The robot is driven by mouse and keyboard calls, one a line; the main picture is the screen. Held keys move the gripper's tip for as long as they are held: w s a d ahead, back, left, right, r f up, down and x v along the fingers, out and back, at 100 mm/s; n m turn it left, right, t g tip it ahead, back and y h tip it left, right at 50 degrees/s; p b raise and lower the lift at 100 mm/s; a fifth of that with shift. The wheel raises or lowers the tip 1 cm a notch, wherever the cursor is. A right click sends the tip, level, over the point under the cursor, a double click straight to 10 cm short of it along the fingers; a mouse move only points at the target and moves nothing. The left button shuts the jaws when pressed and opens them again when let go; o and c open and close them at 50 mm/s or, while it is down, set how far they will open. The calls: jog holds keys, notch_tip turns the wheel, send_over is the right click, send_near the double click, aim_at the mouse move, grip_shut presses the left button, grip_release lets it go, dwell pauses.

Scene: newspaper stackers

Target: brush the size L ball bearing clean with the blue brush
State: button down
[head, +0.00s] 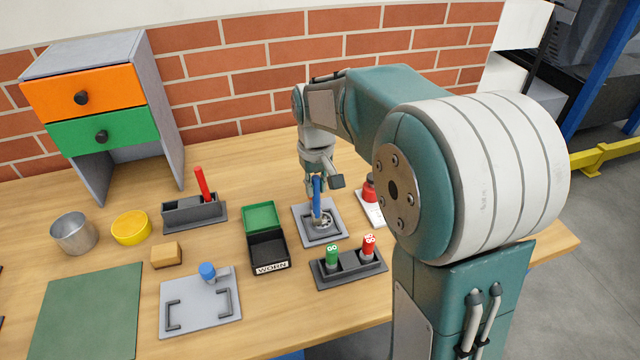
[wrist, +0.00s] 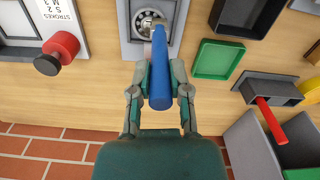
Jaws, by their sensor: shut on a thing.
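The blue brush (head: 317,187) is upright, its lower end at the ball bearing (head: 325,220). In the wrist view the blue brush (wrist: 161,70) reaches over the edge of the metal bearing (wrist: 148,20) and hides part of it. I cannot tell whether the bristles touch. The bearing sits in the grey square fixture (head: 303,230), also in the wrist view (wrist: 123,25). My gripper (wrist: 160,76) is shut on the brush handle; in the head view my gripper (head: 316,186) is above the fixture. No size mark is readable on the bearing.
A holder (head: 345,277) with green and red items is in front. A grey holder (head: 180,215) contains a red-handled tool.

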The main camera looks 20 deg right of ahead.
jog(key=shift+a, duration=0.15)
jog(key=shift+r, duration=4)
jog(key=shift+w, duration=0.8)
jog(key=shift+f, duration=0.1)
jog(key=shift+f, duration=3.9)
